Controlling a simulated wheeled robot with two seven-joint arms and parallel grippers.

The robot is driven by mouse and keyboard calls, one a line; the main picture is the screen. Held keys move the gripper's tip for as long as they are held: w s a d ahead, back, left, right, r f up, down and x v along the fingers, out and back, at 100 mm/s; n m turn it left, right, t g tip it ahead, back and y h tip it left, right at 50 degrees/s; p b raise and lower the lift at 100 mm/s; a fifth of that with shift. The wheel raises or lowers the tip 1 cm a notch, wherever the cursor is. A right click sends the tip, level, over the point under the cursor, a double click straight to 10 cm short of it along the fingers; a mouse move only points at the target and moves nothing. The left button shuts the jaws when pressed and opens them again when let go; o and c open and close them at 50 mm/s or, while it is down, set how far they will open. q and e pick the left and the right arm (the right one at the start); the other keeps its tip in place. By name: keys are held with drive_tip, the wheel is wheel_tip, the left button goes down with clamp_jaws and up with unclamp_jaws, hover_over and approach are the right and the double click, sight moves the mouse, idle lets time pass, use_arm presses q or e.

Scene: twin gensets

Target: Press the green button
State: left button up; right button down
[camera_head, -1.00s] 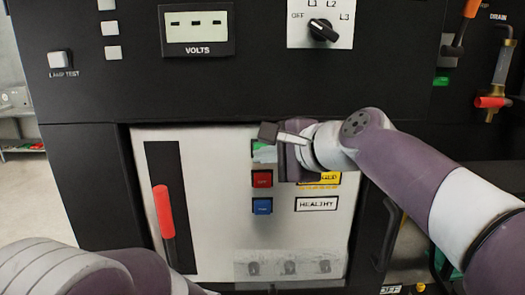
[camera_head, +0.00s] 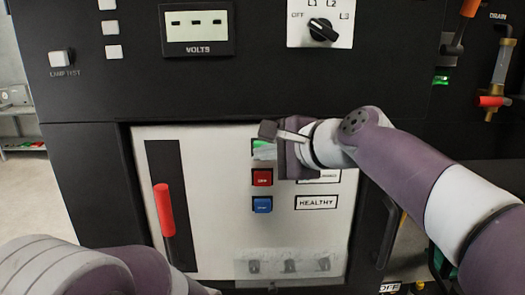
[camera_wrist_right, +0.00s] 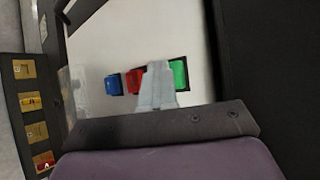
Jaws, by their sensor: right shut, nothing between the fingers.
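The green button (camera_head: 264,150) is the top one in a column on the white panel, partly hidden by my right gripper in the head view. In the right wrist view, the green button (camera_wrist_right: 179,74) shows just right of the fingertips. My right gripper (camera_head: 286,157) is at the panel beside the button; its fingers (camera_wrist_right: 158,68) are together and empty. I cannot tell whether they touch the button. My left arm shows at the lower left, but its gripper is out of view.
A red button (camera_head: 262,177) and a blue button (camera_head: 262,205) sit below the green one. A red-handled lever (camera_head: 164,210) is at the left of the panel. A HEALTHY label (camera_head: 316,202) is at the right. A rotary switch (camera_head: 322,30) is above.

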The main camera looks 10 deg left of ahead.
drive_tip(key=shift+s+d+b, duration=0.25)
drive_tip(key=shift+s+b, duration=0.05)
drive_tip(key=shift+s, duration=0.4)
drive_tip(key=shift+f, duration=0.1)
drive_tip(key=s, duration=0.2)
drive_tip(key=s+d+b, duration=0.1)
drive_tip(key=s, duration=0.1)
drive_tip(key=shift+s+d, duration=0.15)
drive_tip(key=shift+s, duration=0.25)
